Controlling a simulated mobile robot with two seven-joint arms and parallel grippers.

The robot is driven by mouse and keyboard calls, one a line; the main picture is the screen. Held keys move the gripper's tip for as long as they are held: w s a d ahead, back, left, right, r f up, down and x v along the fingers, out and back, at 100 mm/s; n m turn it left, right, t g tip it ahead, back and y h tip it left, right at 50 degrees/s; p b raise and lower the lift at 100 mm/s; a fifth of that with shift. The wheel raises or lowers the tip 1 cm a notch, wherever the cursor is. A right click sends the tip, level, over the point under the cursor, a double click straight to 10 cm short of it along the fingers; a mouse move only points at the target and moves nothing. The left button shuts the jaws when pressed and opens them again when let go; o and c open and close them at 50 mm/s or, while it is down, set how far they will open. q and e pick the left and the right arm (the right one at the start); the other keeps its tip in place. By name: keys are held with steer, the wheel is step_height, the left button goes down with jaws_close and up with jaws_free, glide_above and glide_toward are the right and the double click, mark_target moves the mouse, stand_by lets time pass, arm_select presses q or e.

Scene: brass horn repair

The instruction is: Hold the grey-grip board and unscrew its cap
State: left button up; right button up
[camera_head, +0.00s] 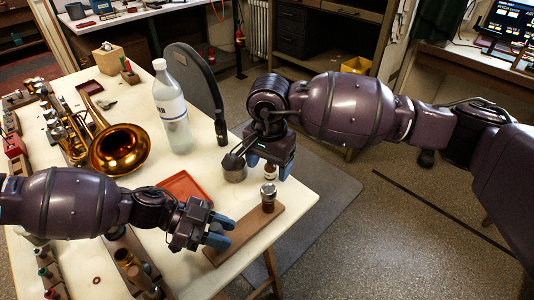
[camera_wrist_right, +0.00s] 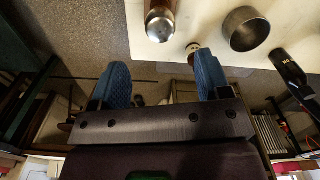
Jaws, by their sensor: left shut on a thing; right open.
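The brown wooden board (camera_head: 252,229) lies at the table's front right edge. A metal cap (camera_head: 268,190) stands upright near its far end; it also shows at the top of the right wrist view (camera_wrist_right: 160,24). My left gripper (camera_head: 225,232) is shut at the board's near end; the grey grip is hidden by its blue fingers. My right gripper (camera_head: 270,168) is open above the table, behind the cap and apart from it. In the right wrist view its spread blue fingers (camera_wrist_right: 162,80) have nothing between them.
A red tray (camera_head: 186,186), a clear bottle (camera_head: 172,110) and a brass horn (camera_head: 125,150) are further left.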

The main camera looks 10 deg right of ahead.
mark_target(269, 188)
step_height(269, 188, down, 8)
steer(key=shift+f, duration=0.15)
stand_by(0.3)
steer(key=shift+c, duration=0.4)
steer(key=c, duration=1)
steer(key=n, duration=0.5)
steer(key=n, duration=0.5)
steer(key=shift+n, duration=0.3)
